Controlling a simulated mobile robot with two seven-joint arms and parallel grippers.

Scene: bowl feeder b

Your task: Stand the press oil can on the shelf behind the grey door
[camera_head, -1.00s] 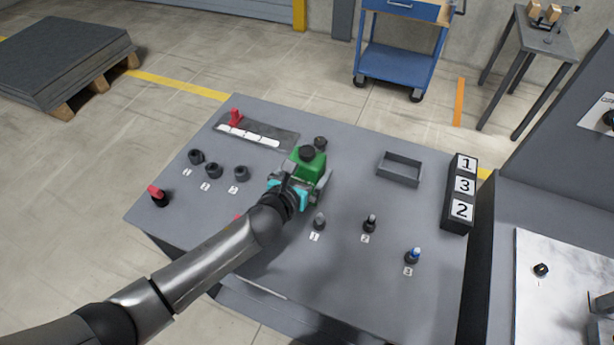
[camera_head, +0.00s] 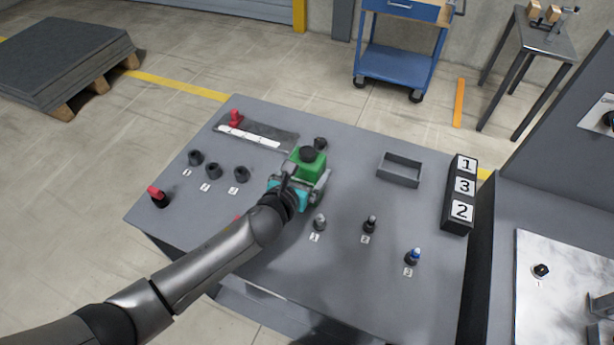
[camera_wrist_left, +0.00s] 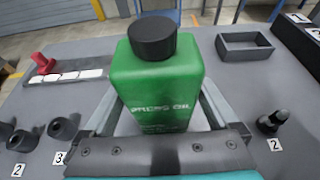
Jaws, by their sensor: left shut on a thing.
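The press oil can is a green box-shaped can (camera_head: 310,165) with a black cap. Its lettering "PRESS OIL" faces the left wrist view, where the can (camera_wrist_left: 157,85) stands upright between the fingers. My left gripper (camera_head: 305,185) is shut on the can over the grey console top. I cannot tell whether the can's base touches the console. The grey door and the shelf are not recognisable in these views. My right gripper is not in view.
The console (camera_head: 345,150) carries several numbered knobs and switches, a red lever (camera_head: 235,118), a red-topped switch (camera_head: 158,196), an empty grey tray (camera_head: 400,169) and a block with numbers 1, 3, 2 (camera_head: 461,192). A blue cart (camera_head: 398,65) stands behind.

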